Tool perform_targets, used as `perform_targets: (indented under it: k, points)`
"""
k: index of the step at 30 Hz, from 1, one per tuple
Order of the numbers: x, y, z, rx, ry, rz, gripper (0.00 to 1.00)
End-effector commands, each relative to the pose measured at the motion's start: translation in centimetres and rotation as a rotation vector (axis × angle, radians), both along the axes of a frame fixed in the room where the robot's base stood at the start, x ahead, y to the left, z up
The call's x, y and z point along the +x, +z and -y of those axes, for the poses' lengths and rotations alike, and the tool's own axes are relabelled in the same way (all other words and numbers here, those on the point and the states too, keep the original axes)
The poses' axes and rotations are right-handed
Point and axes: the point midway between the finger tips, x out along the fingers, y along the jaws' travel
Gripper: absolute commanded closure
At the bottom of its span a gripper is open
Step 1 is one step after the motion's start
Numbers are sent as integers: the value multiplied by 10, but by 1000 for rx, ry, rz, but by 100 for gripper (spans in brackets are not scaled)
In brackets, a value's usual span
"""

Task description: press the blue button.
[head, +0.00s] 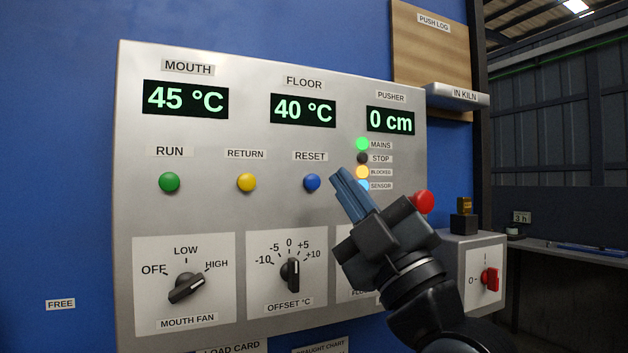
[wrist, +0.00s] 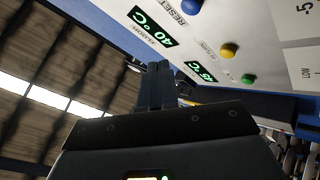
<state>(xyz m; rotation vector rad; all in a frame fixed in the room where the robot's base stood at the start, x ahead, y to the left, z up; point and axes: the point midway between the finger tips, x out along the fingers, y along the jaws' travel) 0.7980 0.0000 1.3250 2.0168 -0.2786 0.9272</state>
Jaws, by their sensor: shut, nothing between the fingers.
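The blue button (head: 312,182) is a round cap under the RESET label on the silver control panel (head: 215,215). In the wrist view the blue button (wrist: 190,6) is at the top edge, partly cut off. My gripper (head: 341,176) is shut and empty, its blue-grey fingers pointing up and left, a little right of the blue button in the head view. The gripper (wrist: 159,70) also shows in the wrist view, fingers together, below and left of the button. I see no contact with the button.
A yellow button (head: 246,182) and a green button (head: 169,182) sit left of the blue one. A red knob (head: 423,202) is right of my gripper. Indicator lamps (head: 362,158) stand above the fingers. MOUTH FAN (head: 186,287) and OFFSET (head: 290,273) dials are below.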

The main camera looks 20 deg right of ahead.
Motion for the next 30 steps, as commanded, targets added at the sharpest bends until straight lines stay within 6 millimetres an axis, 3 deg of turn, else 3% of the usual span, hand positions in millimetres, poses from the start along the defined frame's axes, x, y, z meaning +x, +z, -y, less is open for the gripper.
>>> perform_targets:
  k: [12,30]
  points:
    - [49,-1,-1,0,1,0,100]
    - [58,0,0,1,1,0,100]
